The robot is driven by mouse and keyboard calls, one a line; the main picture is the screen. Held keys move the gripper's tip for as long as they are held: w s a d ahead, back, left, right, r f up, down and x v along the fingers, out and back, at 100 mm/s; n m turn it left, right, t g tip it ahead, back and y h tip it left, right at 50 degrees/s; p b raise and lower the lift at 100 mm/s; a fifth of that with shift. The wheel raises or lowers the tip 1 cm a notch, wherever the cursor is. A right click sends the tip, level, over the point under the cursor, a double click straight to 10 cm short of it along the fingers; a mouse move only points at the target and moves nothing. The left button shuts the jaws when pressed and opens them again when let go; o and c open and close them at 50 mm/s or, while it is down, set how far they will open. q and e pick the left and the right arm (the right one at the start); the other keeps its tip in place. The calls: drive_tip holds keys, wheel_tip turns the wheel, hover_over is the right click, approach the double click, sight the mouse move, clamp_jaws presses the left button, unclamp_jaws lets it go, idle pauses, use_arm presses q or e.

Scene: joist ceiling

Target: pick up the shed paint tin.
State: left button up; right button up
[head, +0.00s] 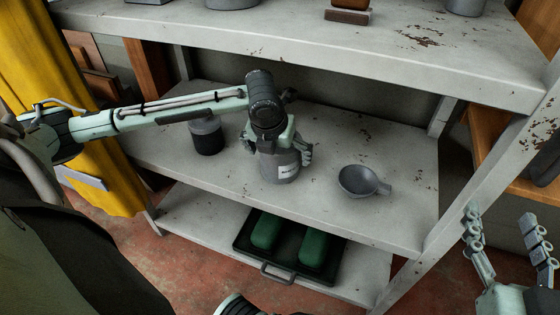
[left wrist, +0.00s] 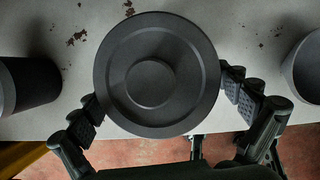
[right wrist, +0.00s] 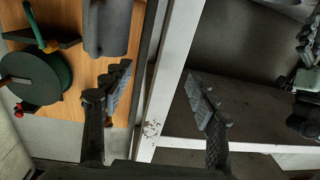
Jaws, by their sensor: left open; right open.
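A grey tin with a pale label (head: 281,168), which I take to be the paint tin, stands upright on the middle shelf. My left gripper (head: 278,148) is over it from above, with a finger on either side. In the left wrist view the tin's round dark lid (left wrist: 150,84) fills the space between the open fingers (left wrist: 161,94). Whether the fingers touch its sides I cannot tell. My right gripper (head: 503,222) is open and empty at the lower right, outside the shelf's post. The right wrist view shows its spread fingers (right wrist: 160,80) with nothing between them.
A dark jar (head: 207,137) stands left of the tin, and a grey ladle-like bowl (head: 359,181) stands to its right. A black tray (head: 251,249) with green blocks lies on the lower shelf. A corner post (head: 484,165) separates my right gripper from the shelves.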

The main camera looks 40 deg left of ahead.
use_arm(q)
drive_tip(key=shift+x, duration=1.2)
use_arm(e)
drive_tip(key=shift+s+a+r+t+y, duration=0.1)
drive_tip(key=shift+a+r+t+y, duration=0.15)
drive_tip(key=shift+r, duration=0.3)
drive_tip(key=shift+s+a+r+t+y, duration=0.1)
drive_tip(key=shift+a+r+t+y, duration=0.15)
drive_tip(key=shift+r, duration=0.25)
drive_tip(key=shift+s+a+r+t+y, duration=0.15)
drive_tip(key=shift+r+t, duration=0.15)
drive_tip(key=shift+r, duration=0.25)
drive_tip(key=shift+w, duration=0.1)
use_arm(q)
drive_tip(key=shift+r, duration=0.1)
drive_tip(key=c, duration=1.6)
use_arm(e)
drive_tip(key=shift+f+h, duration=0.15)
drive_tip(key=shift+h, duration=0.1)
